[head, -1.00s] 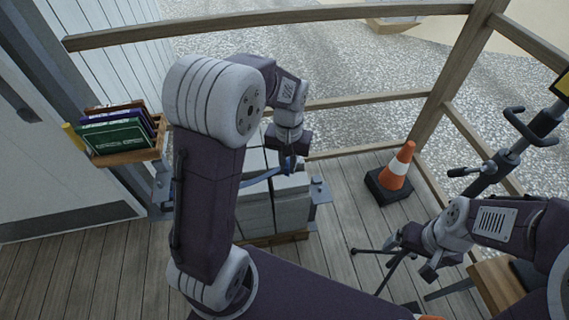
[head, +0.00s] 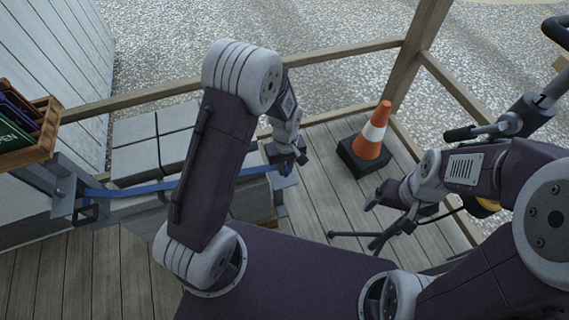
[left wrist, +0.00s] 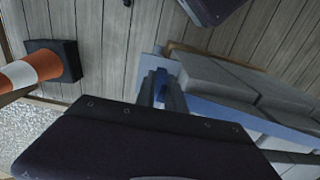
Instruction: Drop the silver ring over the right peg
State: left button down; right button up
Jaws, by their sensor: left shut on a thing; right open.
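I see no silver ring and no peg in these views. My left gripper (head: 287,166) is shut on the end of a blue strap (head: 150,187). The strap runs left from it to a grey metal bracket (head: 68,190), passing over or in front of pale grey blocks and behind my left arm. In the left wrist view the fingertips (left wrist: 163,88) close on a bit of blue, and the wide dark gripper body hides much of the view. My right gripper (head: 385,197) is open over the deck, with nothing seen between its fingers.
An orange and white cone (head: 374,133) on a black base stands in the deck corner. Grey blocks (head: 155,140) are stacked by the wooden railing (head: 340,54). Thin dark legs cross the deck below my right gripper.

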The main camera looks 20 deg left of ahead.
aim_at(285, 184)
pick_arm(q)
jog(key=shift+f+b, duration=1.7)
jog(key=shift+b, duration=0.25)
jog(key=shift+f+b, duration=0.9)
jog(key=shift+f, duration=0.95)
jog(key=c, duration=1.3)
grip_release()
jog(key=shift+c, duration=0.2)
jog(key=shift+r, duration=0.15)
notch_tip(285, 184, up, 9)
jog(key=p, duration=0.5)
